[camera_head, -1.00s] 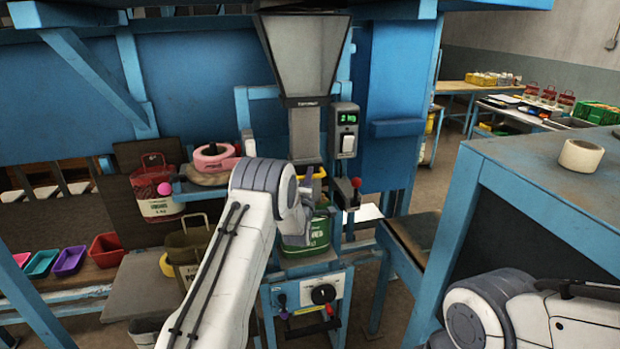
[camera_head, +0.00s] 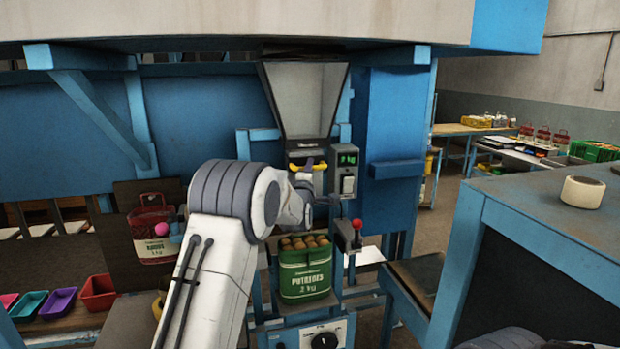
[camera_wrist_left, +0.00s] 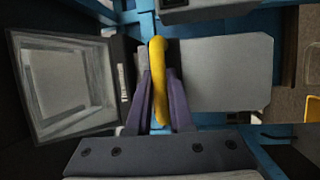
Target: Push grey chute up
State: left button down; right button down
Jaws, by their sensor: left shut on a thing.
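The grey chute shows in the left wrist view as a flat grey panel (camera_wrist_left: 232,72). Its yellow handle (camera_head: 308,166) sits just under the hopper in the head view. My left gripper (camera_wrist_left: 160,98) is shut on the yellow handle (camera_wrist_left: 158,62), one finger on each side. In the head view my left wrist hides much of the gripper and part of the chute. A green potato sack (camera_head: 305,274), open and filled with potatoes, stands upright below the handle. My right arm barely shows at the bottom right; its gripper is out of view.
The grey hopper (camera_head: 304,98) is above the chute, with a green-lit display box (camera_head: 347,160) on its right. A red-knobbed lever (camera_head: 357,225) stands right of the sack. A blue bench with a tape roll (camera_head: 583,191) is at right.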

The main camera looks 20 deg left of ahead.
pick_arm(q)
jog(key=shift+r, duration=0.55)
jog(key=c, duration=0.8)
grip_release()
jog(key=shift+d, duration=0.1)
jog(key=shift+f, duration=0.2)
jog(key=shift+s+f+b, duration=0.2)
jog(key=shift+s+b, duration=0.05)
jog(key=shift+b, duration=0.05)
jog(key=b+v, duration=0.5)
jog(key=v, duration=0.5)
jog(key=shift+d, duration=0.1)
